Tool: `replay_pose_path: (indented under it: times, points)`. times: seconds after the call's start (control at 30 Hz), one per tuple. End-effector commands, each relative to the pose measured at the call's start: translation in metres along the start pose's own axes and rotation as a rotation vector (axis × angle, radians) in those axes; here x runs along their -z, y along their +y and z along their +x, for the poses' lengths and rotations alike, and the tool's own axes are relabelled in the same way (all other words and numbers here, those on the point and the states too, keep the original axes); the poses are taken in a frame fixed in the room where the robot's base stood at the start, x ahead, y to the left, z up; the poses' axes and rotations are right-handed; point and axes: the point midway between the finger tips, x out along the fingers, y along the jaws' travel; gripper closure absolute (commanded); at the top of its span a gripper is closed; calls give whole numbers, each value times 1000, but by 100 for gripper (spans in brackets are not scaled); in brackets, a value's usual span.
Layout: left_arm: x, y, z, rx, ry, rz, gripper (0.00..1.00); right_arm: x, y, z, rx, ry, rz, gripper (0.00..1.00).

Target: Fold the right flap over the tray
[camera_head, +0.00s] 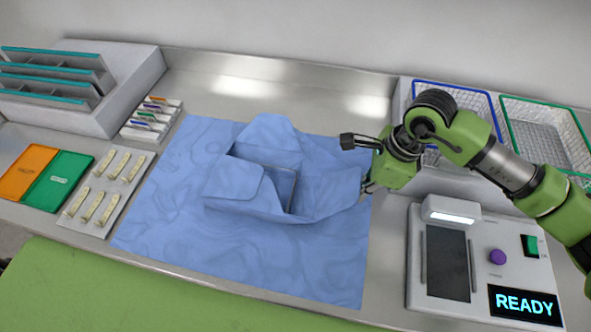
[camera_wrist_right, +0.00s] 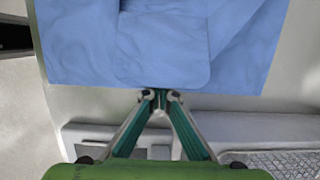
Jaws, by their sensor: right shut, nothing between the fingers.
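A blue wrap sheet (camera_head: 170,225) lies spread on the bench. In its middle is the tray (camera_head: 292,188), mostly hidden by cloth; only part of its inside and rim shows. The right flap (camera_head: 332,190) lies out to the right, off the tray. The left flap (camera_head: 232,180) lies over the tray's left part. The far flap (camera_head: 268,135) stands up behind. My right gripper (camera_head: 366,186) is beside the right flap's outer end; I cannot tell if they touch. In the wrist view its fingertips (camera_wrist_right: 160,94) are together and empty at the cloth's edge. My left gripper is not in view.
A sealing device (camera_head: 447,262) with a READY display stands at the right front. Wire baskets (camera_head: 545,147) are at the back right. A strip tray (camera_head: 110,190), green and orange cards (camera_head: 60,180) and a rack (camera_head: 60,80) are at the left.

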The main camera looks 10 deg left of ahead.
Motion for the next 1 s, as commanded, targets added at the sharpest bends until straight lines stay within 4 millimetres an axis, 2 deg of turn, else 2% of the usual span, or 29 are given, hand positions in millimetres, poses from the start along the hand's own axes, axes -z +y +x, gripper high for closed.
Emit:
replay_pose_path:
  times: [0.03, 0.3, 0.9, 1.0]
  points:
    - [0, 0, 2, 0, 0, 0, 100, -8, 1, 2, -1, -6, -6, 100]
    - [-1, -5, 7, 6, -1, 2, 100, -32, 1, 3, -2, -4, -4, 100]
    - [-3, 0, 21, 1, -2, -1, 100, -85, 4, 10, -10, -4, -6, 100]
    - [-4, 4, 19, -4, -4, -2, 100, -85, 3, 6, -7, -3, -2, 100]
